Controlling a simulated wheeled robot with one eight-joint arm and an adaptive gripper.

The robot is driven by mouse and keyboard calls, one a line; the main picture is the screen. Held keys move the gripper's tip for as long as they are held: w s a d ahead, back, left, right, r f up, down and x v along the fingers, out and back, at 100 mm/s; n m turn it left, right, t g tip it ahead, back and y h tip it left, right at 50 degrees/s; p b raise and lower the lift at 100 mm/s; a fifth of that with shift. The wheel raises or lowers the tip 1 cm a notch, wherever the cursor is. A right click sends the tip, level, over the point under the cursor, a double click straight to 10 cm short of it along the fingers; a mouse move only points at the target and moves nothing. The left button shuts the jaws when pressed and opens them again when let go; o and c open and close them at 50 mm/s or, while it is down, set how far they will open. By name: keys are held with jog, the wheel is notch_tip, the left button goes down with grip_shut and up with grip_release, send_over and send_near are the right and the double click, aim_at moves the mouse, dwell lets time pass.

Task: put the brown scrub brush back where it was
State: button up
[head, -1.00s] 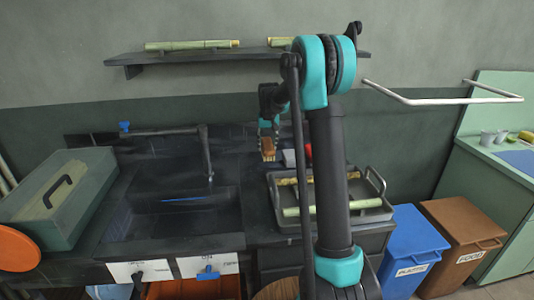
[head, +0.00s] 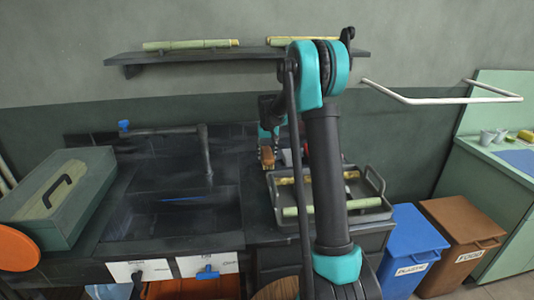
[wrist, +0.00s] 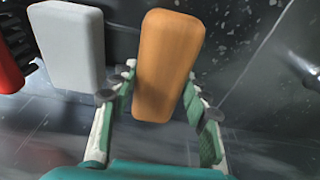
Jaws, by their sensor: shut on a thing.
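The brown scrub brush (wrist: 166,65) is between the two fingers of my gripper (wrist: 160,100) in the wrist view, its orange-brown back facing the camera. In the head view the brush (head: 267,155) shows small, under my gripper (head: 268,140), over the dark counter right of the sink. My gripper is shut on the brush. The bristles are hidden, and I cannot tell whether the brush touches the counter.
A light grey block (wrist: 72,45) stands close left of the brush, with a red object (wrist: 8,65) beyond it. A tray (head: 345,207) with cane pieces lies nearer. The sink (head: 165,215) is to the left. A shelf (head: 220,55) hangs above.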

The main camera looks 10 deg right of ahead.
aim_at(268, 154)
jog(key=o, duration=1.1)
jog(key=r, duration=0.4)
jog(key=s+r, duration=0.1)
jog(key=r, duration=0.3)
jog(key=s+r, duration=0.1)
jog(key=r, duration=0.4)
